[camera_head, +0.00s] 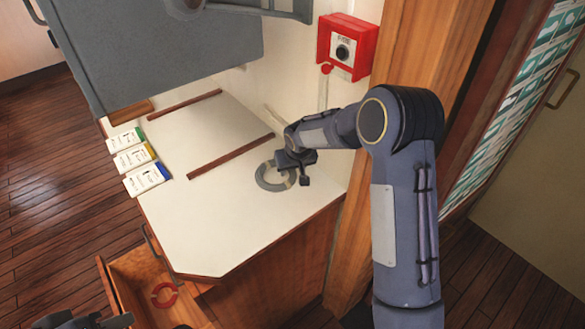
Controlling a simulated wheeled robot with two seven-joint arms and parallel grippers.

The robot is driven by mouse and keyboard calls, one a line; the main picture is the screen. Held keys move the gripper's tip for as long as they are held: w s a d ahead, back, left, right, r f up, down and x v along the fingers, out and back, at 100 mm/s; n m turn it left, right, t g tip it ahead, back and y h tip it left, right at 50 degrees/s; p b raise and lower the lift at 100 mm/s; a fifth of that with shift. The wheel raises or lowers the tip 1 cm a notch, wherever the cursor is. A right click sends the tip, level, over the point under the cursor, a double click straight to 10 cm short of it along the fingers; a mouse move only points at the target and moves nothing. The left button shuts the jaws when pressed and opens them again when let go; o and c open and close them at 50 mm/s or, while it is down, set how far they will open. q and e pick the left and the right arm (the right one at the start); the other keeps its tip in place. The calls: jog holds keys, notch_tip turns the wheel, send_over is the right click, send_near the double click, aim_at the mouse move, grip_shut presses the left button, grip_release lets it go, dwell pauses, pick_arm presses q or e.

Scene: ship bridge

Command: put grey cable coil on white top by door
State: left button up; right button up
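The grey cable coil (262,183) lies flat on the white top (220,220) of a wooden cabinet, near its right edge beside the wooden post. My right gripper (293,174) is at the coil's right rim and hides part of it. Its two dark fingers look apart, with a piece of the coil's rim showing between them; I cannot tell whether they touch it. Part of my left gripper (95,321) shows at the bottom left edge, cut off by the frame.
An open drawer (115,290) below the top holds a red ring (164,295). Several labelled white boxes (145,178) line the top's left edge. Wooden strips (230,156) cross the top. A grey console (160,50) overhangs it. A red call box (343,48) is on the wall.

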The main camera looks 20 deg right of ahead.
jog(key=b+v, duration=0.2)
jog(key=v, duration=1)
jog(key=s+d+r+m+y, duration=0.1)
jog(key=s+d+r, duration=0.15)
jog(key=s, duration=0.55)
jog(key=s+d+r+y, duration=0.1)
jog(key=s+r, duration=0.2)
jog(key=s, duration=0.6)
jog(key=s+a+f+t+y, duration=0.1)
jog(key=s+a, duration=0.3)
jog(key=s, duration=1.2)
jog(key=shift+a+f+y, duration=0.25)
jog(key=shift+f+y, duration=0.25)
jog(key=shift+f, duration=0.15)
jog(key=shift+s, duration=0.1)
